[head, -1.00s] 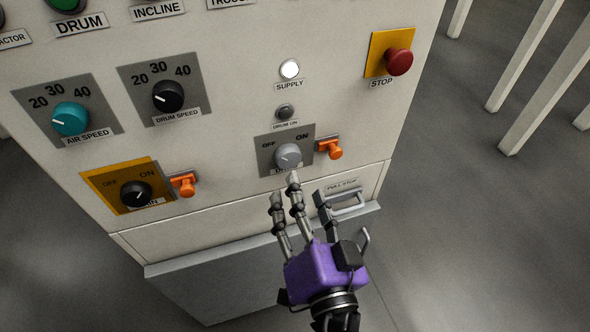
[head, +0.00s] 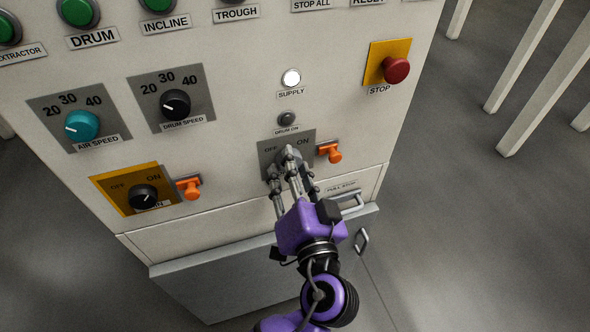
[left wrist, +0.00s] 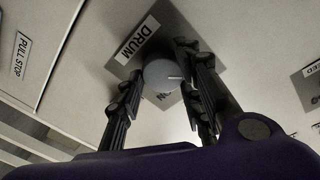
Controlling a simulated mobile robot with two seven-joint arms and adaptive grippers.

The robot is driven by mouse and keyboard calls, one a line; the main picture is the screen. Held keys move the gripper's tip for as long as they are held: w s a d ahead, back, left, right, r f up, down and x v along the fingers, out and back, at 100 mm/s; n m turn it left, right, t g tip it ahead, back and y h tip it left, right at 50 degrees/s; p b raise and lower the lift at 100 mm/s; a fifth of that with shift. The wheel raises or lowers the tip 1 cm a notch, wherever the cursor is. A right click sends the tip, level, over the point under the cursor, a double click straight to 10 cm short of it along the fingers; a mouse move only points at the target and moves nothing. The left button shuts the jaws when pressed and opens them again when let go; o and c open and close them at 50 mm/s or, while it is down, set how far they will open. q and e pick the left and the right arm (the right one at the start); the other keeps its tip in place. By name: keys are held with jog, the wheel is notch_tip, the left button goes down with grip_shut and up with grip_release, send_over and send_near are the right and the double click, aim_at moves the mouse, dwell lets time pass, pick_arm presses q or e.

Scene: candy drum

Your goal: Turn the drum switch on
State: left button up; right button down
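The drum switch is a round grey knob (left wrist: 161,76) on a grey plate (head: 270,146) marked OFF and ON. In the left wrist view the knob sits between my fingers, and its white mark points right in that picture. My left gripper (head: 283,166) is at the switch, with fingers spread on either side of the knob; it also shows in the left wrist view (left wrist: 158,68). I cannot tell whether the fingers touch it. In the head view the fingers largely hide the knob. The DRUM ON lamp (head: 287,118) above is dark. My right gripper is not in view.
An orange latch (head: 329,152) sits just right of the switch plate. Another switch (head: 143,196) on a yellow plate is at the left. The red stop button (head: 396,70) is at the upper right. A handle (head: 351,203) juts out below right.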

pick_arm(q)
jog(key=c, duration=0.4)
jog(key=shift+d, duration=0.1)
jog(key=shift+c, duration=0.2)
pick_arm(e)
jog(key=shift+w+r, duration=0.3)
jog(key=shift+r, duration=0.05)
